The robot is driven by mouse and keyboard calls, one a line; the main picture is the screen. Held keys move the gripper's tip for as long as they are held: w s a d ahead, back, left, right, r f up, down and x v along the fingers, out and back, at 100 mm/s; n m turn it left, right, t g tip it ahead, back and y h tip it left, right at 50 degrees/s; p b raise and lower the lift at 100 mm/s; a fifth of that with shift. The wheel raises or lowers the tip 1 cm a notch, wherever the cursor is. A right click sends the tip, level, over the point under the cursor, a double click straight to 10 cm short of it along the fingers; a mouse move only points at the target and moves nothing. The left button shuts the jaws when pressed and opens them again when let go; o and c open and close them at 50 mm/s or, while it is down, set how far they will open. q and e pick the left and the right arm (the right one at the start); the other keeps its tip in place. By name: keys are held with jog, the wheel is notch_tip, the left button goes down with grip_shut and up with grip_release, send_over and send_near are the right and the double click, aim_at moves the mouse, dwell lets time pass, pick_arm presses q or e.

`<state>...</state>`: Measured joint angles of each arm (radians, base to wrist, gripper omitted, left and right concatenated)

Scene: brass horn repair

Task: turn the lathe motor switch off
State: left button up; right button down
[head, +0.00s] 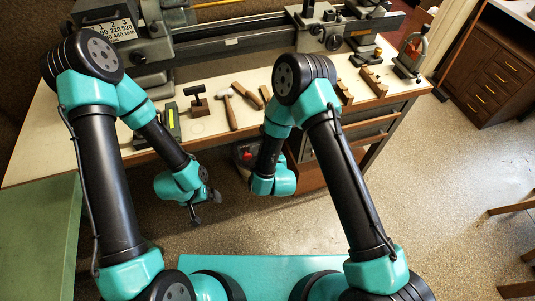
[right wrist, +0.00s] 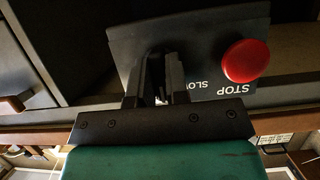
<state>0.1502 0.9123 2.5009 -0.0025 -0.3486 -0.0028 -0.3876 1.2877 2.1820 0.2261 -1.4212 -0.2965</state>
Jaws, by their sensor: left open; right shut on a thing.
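The dark switch box with a red stop button (right wrist: 246,61) and the words STOP and SLOW fills the middle of the right wrist view. In the head view its red button (head: 248,155) shows low under the bench front, beside my right wrist. My right gripper (right wrist: 157,75) is at the box's face, left of the button in its wrist view, shut on a dark part there that looks like the motor switch. The fingers hide most of that part, and its setting cannot be read. My left gripper (head: 204,206) is open and empty, in front of the bench.
The lathe (head: 240,45) stands along the back of the bench (head: 60,140). A hammer (head: 229,110), a dark T-shaped tool (head: 197,100) and wooden blocks (head: 373,82) lie on the bench top. Drawers (head: 350,140) are below on the right. Open floor lies to the right.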

jog(key=c, duration=1.1)
grip_release()
